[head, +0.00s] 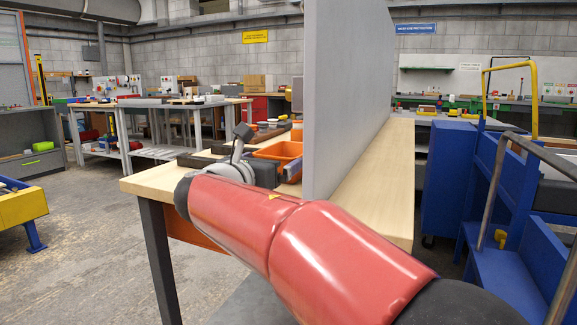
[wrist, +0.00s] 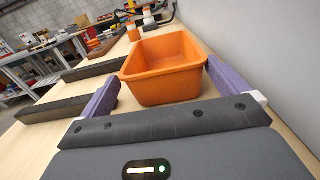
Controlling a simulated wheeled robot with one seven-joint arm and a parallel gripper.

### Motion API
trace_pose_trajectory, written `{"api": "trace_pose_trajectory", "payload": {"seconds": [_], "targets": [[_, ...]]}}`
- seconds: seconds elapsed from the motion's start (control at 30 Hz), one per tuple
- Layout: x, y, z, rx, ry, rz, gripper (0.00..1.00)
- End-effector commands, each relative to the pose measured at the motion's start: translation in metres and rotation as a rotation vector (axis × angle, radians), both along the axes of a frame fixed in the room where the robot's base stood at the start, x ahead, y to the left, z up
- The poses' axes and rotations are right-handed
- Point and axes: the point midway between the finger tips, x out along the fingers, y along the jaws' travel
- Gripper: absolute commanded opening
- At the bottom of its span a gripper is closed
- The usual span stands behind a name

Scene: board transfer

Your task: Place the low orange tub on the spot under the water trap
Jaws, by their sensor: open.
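The low orange tub (wrist: 168,82) stands on the wooden bench top, upright and seemingly empty, just ahead of my gripper (wrist: 164,70) in the wrist view. The purple fingers are spread wide, one at each side of the tub's near end. The tips are close to its side walls; I cannot tell whether they touch. In the head view the tub (head: 285,150) shows partly behind my gripper (head: 288,168), beside the grey partition. I cannot make out the water trap or the spot under it for certain.
A tall grey partition (head: 345,90) rises along the bench (head: 150,183), close to the right of the tub. Dark long blocks (wrist: 82,70) lie to the left. Small white-and-orange containers (wrist: 133,33) and a dark curved item (wrist: 166,13) stand beyond the tub.

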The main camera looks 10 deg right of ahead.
Motion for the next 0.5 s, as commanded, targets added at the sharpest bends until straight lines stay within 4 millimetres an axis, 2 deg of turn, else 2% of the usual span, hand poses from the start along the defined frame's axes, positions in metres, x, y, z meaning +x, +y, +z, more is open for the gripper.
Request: {"api": "trace_pose_trajectory", "payload": {"seconds": [0.27, 0.5], "targets": [[0.019, -0.016, 0.001, 0.000, 0.000, -0.002, 1.00], [0.045, -0.037, 0.003, 0.001, 0.001, -0.001, 1.00]]}}
